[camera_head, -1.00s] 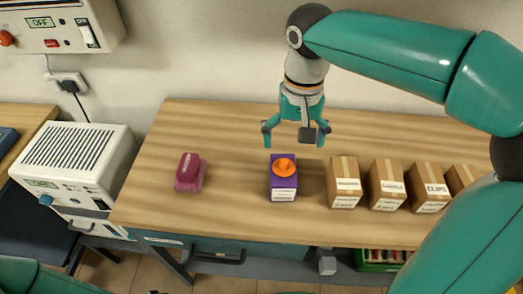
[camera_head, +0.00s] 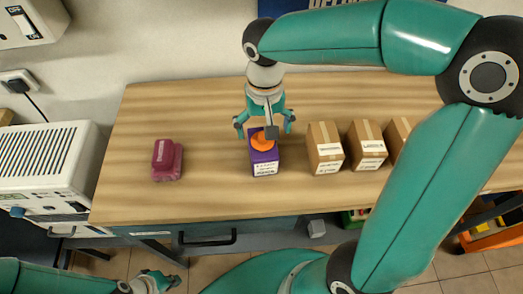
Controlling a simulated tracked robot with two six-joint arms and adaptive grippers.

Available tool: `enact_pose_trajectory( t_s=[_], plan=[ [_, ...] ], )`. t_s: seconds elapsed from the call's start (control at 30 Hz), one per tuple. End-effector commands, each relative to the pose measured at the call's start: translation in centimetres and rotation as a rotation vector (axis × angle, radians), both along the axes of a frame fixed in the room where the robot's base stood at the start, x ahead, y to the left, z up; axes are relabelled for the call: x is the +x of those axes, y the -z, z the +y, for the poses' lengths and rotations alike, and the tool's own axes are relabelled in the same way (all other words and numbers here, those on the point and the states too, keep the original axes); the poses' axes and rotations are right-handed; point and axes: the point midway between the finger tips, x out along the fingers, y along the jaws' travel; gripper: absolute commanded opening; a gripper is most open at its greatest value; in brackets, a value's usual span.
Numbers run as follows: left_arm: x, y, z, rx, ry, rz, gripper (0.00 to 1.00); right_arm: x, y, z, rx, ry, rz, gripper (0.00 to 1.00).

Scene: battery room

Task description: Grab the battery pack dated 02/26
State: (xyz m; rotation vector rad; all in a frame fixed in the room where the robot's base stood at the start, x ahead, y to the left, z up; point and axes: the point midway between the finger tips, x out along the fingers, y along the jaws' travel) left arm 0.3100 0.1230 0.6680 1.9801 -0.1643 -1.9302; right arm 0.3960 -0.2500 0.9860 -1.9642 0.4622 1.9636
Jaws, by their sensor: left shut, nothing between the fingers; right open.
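A purple battery pack (camera_head: 264,163) with an orange knob (camera_head: 263,141) on top stands upright on the wooden workbench (camera_head: 205,194). It has a white label on its front, and the print is too small for me to read a date. My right gripper (camera_head: 265,128) is open, with its fingers pointing down on either side of the knob at the pack's top. I cannot tell if they touch it. My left gripper (camera_head: 160,281) is shut and empty, low at the bottom left, in front of the bench and away from the pack.
A dark pink object (camera_head: 166,160) sits on the bench to the left. Several cardboard boxes (camera_head: 325,148) stand in a row right of the pack, partly hidden by my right arm. A white vented unit (camera_head: 45,158) stands left of the bench. The bench between pink object and pack is clear.

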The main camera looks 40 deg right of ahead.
Motion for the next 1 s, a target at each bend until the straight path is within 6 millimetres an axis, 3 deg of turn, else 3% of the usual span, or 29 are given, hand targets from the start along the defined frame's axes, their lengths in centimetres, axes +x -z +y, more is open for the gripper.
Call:
enact_pose_trajectory(
  t_s=[0.4,0.7,0.77,1.0],
  plan=[
    [0.0,-0.5,0.0,0.0,0.0,0.0,0.0,-0.4,4.6,0.6,-0.001,-0.001,0.005,0.96],
    [0.0,-0.5,0.0,0.0,0.0,0.0,0.0,-0.3,5.3,0.6,0.0,0.0,0.001,0.96],
    [0.0,-0.5,0.0,0.0,0.0,0.0,0.0,-0.3,5.3,0.6,0.0,0.0,0.001,0.89],
    [0.0,-0.5,0.0,0.0,0.0,0.0,0.0,-0.3,5.3,0.6,0.0,0.0,0.001,0.49]
  ],
)
